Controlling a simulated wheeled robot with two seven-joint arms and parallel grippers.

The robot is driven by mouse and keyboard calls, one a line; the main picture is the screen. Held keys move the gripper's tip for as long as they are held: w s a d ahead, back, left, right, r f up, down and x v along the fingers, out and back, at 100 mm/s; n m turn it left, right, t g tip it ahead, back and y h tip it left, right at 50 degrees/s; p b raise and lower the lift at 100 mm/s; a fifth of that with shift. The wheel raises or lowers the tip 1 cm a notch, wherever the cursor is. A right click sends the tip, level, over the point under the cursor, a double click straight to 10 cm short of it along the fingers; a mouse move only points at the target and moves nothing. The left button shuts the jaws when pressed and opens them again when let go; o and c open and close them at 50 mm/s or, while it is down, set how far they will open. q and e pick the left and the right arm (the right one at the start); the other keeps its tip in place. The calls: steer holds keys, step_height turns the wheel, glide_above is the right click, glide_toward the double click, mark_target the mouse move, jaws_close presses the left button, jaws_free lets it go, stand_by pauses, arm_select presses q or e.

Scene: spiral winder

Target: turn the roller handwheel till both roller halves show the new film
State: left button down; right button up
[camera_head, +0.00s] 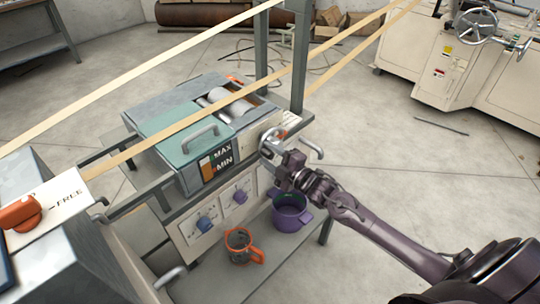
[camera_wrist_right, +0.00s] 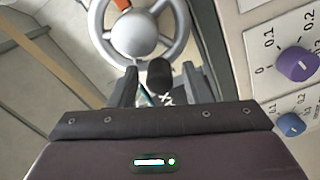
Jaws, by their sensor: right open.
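The roller handwheel (camera_head: 270,141) is a silver spoked wheel on the right end of the teal-lidded machine. In the right wrist view the handwheel (camera_wrist_right: 135,35) shows a round hub, an orange mark and a black knob (camera_wrist_right: 160,75). My right gripper (camera_head: 277,153) is at the wheel. In its wrist view the right gripper (camera_wrist_right: 160,88) is open, with one finger on each side of the knob; I cannot tell if they touch it. The roller (camera_head: 225,100) shows pale grey in the machine's top opening, partly behind a beige film strip (camera_head: 240,93). My left gripper is out of view.
A second beige strip (camera_head: 130,78) runs above on the left. A purple pot (camera_head: 290,212) and an orange-handled jug (camera_head: 239,245) stand on the low shelf below the dials. A grey post (camera_head: 300,60) rises behind the wheel. The floor at right is mostly clear.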

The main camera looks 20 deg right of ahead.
jaws_close()
steer(key=shift+r, duration=0.1)
